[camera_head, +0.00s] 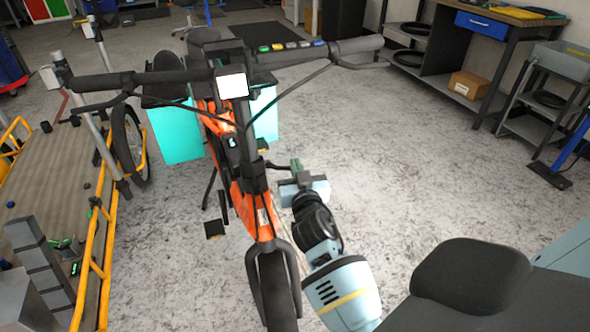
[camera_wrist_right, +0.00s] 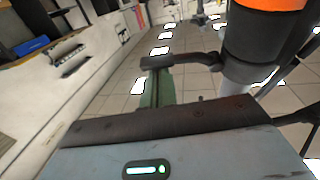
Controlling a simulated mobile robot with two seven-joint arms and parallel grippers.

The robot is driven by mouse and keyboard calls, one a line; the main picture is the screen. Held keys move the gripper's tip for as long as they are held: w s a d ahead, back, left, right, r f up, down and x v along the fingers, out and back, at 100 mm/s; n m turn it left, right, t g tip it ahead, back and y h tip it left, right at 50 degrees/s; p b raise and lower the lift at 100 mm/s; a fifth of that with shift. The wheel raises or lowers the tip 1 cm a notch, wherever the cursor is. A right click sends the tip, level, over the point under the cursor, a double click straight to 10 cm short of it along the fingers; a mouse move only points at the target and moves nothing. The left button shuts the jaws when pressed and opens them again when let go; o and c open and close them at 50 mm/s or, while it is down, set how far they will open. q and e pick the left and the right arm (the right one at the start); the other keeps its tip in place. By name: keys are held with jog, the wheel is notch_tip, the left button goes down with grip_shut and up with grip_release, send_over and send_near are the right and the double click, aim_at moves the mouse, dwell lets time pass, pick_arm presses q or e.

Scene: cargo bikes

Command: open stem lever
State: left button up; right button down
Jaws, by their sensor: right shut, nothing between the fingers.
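The orange bike (camera_head: 205,150) stands upright in front of me, with its stem (camera_head: 252,170) below the handlebar (camera_head: 145,78). In the right wrist view, the stem lever (camera_wrist_right: 202,58) is a dark grey arm reaching left from the grey and orange column (camera_wrist_right: 250,72). My right gripper (camera_head: 296,165) is just right of the stem in the head view. Its green fingers (camera_wrist_right: 156,88) are shut and empty, with their tips at the lever's dark outer end. I cannot tell whether they touch it. My left gripper is not in view.
Cyan bags (camera_head: 175,132) hang at the bike's rear. A yellow-framed cargo bike (camera_head: 97,262) stands at left. A workbench (camera_head: 500,27) stands at the back right. The floor (camera_head: 400,150) between is clear.

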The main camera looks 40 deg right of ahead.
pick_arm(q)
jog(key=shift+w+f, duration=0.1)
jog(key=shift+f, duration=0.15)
pick_arm(e)
jog(key=shift+f, duration=0.2)
dwell(0.3)
